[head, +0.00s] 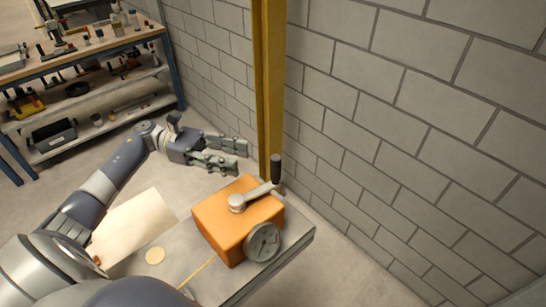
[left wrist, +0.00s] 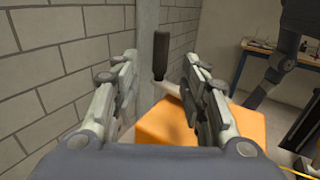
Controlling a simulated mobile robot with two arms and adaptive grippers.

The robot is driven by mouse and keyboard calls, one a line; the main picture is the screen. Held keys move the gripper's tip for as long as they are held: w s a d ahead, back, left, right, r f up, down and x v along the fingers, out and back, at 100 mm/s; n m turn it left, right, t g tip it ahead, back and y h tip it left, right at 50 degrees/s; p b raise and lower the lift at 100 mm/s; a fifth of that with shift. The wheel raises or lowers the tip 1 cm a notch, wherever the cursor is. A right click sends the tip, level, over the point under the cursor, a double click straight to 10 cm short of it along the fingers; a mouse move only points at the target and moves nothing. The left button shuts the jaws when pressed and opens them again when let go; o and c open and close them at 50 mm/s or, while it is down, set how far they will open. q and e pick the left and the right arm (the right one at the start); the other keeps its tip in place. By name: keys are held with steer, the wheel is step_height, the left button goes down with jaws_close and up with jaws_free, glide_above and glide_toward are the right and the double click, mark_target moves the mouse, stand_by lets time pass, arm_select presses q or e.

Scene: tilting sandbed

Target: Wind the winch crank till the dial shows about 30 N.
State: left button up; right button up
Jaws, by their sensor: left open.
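The orange winch box (head: 228,222) stands on a grey bench top. Its metal crank arm (head: 255,195) lies across the top, with an upright black handle (head: 275,168) at its far end. The round dial (head: 263,242) is on the box's front side; its reading is too small to tell. My left gripper (head: 243,157) is open and empty, behind and left of the handle, apart from it. In the left wrist view the black handle (left wrist: 160,55) shows between the open fingers (left wrist: 157,72), farther ahead, with the orange box (left wrist: 185,130) below. My right gripper is not in view.
A yellow post (head: 270,85) stands against the block wall (head: 400,100) close behind the winch. A shelf bench (head: 90,55) with tools is at the back left. A yellow line (head: 197,272) runs from the box along the bench top (head: 290,245).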

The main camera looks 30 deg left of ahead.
mark_target(275, 167)
arm_select(q)
steer(key=d, duration=0.1)
steer(key=d+p, duration=0.2)
steer(key=d, duration=0.1)
steer(key=shift+w+r, duration=0.2)
steer(key=shift+r, duration=0.15)
steer(key=d+p, duration=0.1)
steer(key=d, duration=0.1)
steer(key=w+d+p, duration=0.1)
steer(key=d+p, duration=0.1)
steer(key=d, duration=0.1)
steer(key=shift+w+d+f, duration=0.25)
steer(key=shift+d, duration=0.5)
steer(key=c, duration=0.7)
steer(key=shift+f, duration=0.1)
jaws_close()
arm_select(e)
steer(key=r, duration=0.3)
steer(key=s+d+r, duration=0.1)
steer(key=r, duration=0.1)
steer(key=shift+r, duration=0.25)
